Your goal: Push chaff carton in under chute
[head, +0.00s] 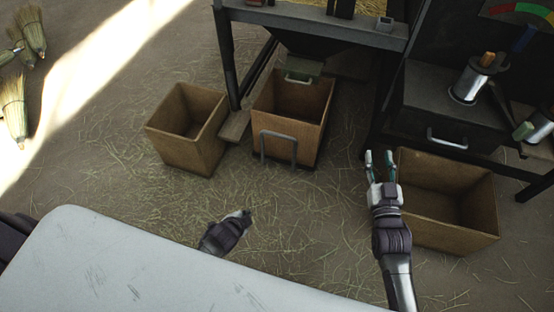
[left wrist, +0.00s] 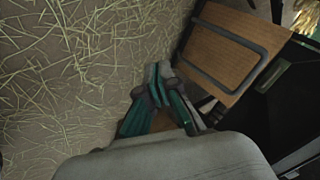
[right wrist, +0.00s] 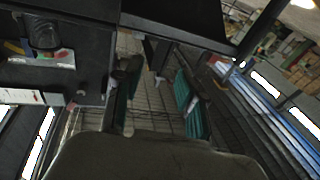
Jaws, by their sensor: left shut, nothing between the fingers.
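The chaff carton (head: 312,135) is an open brown box with a grey bar handle on its front face. It stands upright on the floor below the machine frame, its back part beneath the chute (head: 303,68). Its handled face also shows in the left wrist view (left wrist: 217,57), at upper right. My left gripper (head: 248,213) is shut and empty, low over the straw in front of the carton and apart from it. Its fingers show in the left wrist view. My right gripper (head: 379,157) is open and empty, right of the carton; its spread fingers show in the right wrist view.
A second open carton (head: 178,153) stands to the left, with a low plank (head: 236,125) between. A larger open box (head: 450,226) is beside my right gripper. Machine legs (head: 226,60) flank the chute. Brooms (head: 14,105) lie far left. The straw-strewn floor ahead is free.

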